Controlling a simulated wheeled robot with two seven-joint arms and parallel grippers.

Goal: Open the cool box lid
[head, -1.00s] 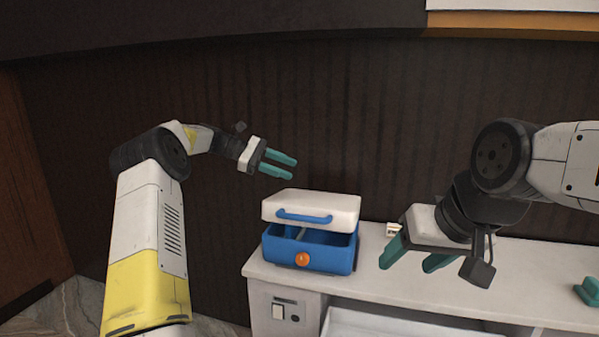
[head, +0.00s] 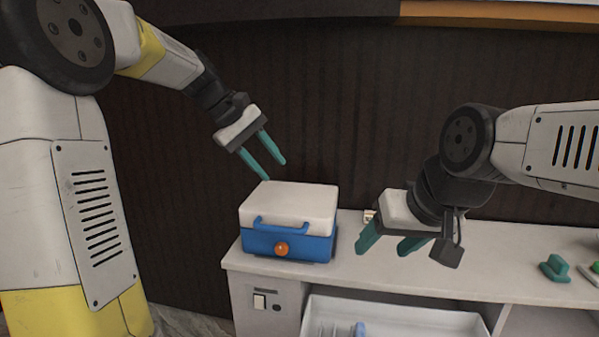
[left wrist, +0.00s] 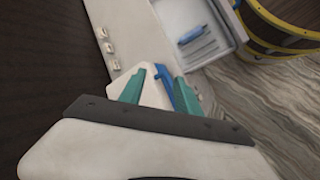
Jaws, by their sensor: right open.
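The cool box (head: 310,247) stands at the left end of the counter, with a blue body, an orange knob (head: 281,249) and a blue handle (head: 281,225). Its white lid (head: 289,199) lies down on the body, and no inside shows. My left gripper (head: 275,171) is open and empty, just above and behind the lid's back left edge. In the left wrist view the white lid (left wrist: 153,94) and the blue handle (left wrist: 186,97) show beyond my spread teal fingers. My right gripper (head: 383,249) is open and empty, to the right of the box.
The white counter (head: 480,268) runs right, with a teal object (head: 555,268) at its right side. A white tray (head: 400,312) sits in the recess below. A dark ribbed wall (head: 390,100) stands behind. The left wrist view shows a yellow-hooped wooden tub (left wrist: 283,30).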

